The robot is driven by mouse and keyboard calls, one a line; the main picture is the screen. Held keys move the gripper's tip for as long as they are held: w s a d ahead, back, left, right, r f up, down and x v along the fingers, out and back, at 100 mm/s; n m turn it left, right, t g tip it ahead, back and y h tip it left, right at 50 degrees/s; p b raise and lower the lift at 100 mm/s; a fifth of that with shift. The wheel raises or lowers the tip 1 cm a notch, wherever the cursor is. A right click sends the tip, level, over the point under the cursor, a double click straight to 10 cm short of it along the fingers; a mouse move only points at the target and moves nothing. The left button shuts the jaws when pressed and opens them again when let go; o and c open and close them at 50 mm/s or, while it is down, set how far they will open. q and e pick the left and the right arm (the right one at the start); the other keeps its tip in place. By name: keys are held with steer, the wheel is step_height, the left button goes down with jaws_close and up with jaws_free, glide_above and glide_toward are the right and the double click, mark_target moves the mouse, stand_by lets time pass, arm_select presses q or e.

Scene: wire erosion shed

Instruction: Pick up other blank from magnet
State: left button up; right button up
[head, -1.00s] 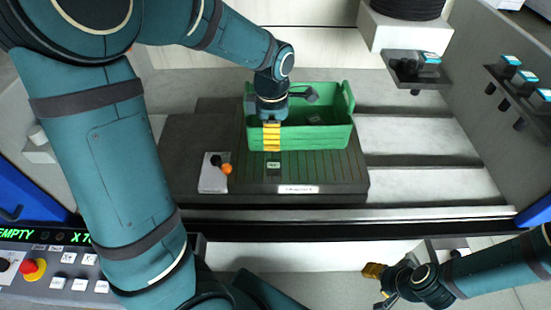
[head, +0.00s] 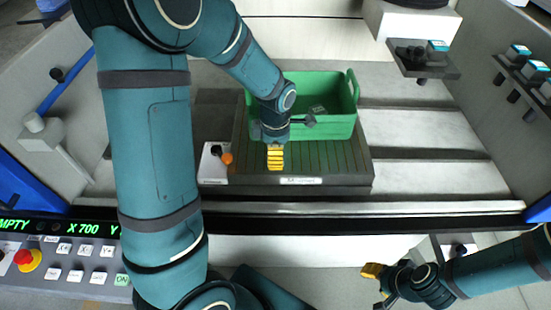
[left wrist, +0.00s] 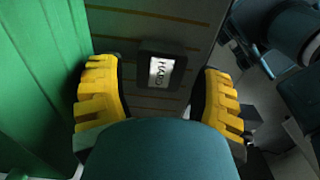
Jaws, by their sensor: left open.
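The blank is a small dark block with a pale label reading "HARD". In the left wrist view the blank (left wrist: 161,72) lies on the magnet between my open yellow fingers, with a gap on both sides. In the head view my left gripper (head: 275,158) hides it. The magnet (head: 335,160) is a dark striped plate with a white label on its front edge. Another labelled block (head: 318,110) lies inside the green crate (head: 340,127) behind my gripper. My right gripper (head: 372,271) is at the lower right, away from the magnet; its jaw gap is unclear.
The crate wall stands close beside my left gripper and fills the left of the left wrist view. A white plate with an orange-knobbed lever (head: 227,158) is left of the magnet. Pale bed rails right of the magnet are clear.

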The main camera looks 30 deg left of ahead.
arm_select(q)
steer(key=shift+f, duration=0.8)
steer(key=c, duration=1.1)
